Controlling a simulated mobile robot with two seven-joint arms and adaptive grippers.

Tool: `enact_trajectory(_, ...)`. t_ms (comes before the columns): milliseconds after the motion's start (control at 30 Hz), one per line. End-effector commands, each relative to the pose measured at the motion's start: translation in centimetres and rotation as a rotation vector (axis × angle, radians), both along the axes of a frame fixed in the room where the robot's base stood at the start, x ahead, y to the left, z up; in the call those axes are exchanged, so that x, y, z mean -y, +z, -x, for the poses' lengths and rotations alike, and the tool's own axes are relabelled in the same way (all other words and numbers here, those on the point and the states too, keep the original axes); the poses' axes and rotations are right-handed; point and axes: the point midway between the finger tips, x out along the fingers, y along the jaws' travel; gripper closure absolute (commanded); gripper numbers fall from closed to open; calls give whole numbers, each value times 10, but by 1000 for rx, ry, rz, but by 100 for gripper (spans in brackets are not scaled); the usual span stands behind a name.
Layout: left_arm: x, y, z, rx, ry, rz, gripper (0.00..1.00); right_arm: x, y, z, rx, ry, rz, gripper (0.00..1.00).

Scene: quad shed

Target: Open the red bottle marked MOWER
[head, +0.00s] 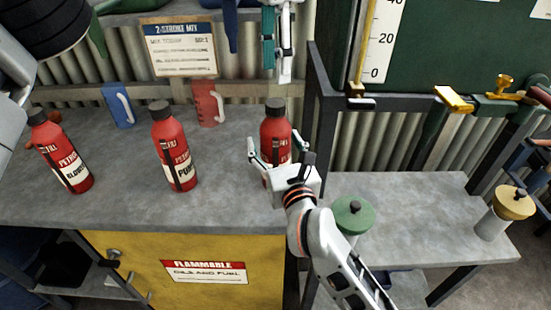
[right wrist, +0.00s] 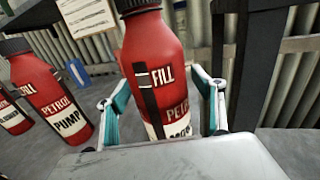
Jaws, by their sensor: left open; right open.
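The red bottle (head: 274,130) with a black cap stands upright on the grey bench; in the right wrist view this bottle (right wrist: 158,60) shows FILL, PETROL and a cut-off lower word, apparently MOWER. My right gripper (head: 276,148) is open, low at the bottle, with one finger on each side; in the right wrist view a gap shows beside at least the right finger. The cap is on and clear of this gripper. My left gripper (head: 277,70) appears at the top, above and behind the bottle, open and empty, partly cut off by the frame.
A red PUMP bottle (head: 174,148) and a red BLOWER bottle (head: 60,152) stand to the left. Blue (head: 118,106) and red (head: 207,103) jugs stand behind. A dark post (head: 322,120) rises close right. A green-lidded container (head: 353,216) stands on the lower right bench.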

Motion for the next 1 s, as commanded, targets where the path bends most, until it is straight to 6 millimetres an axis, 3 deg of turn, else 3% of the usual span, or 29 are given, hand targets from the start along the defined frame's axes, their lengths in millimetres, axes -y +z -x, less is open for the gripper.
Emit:
enact_trajectory(133,0,0,0,0,0,0,57,0,0,0,0,0,0,32)
enact_trajectory(167,0,0,0,0,0,0,57,0,0,0,1,0,0,38)
enact_trajectory(400,0,0,0,0,0,0,57,0,0,0,1,0,0,100)
enact_trajectory(667,0,0,0,0,-26,0,57,0,0,0,0,0,0,100)
enact_trajectory(1000,0,0,0,0,-447,1,57,0,0,0,0,0,0,100)
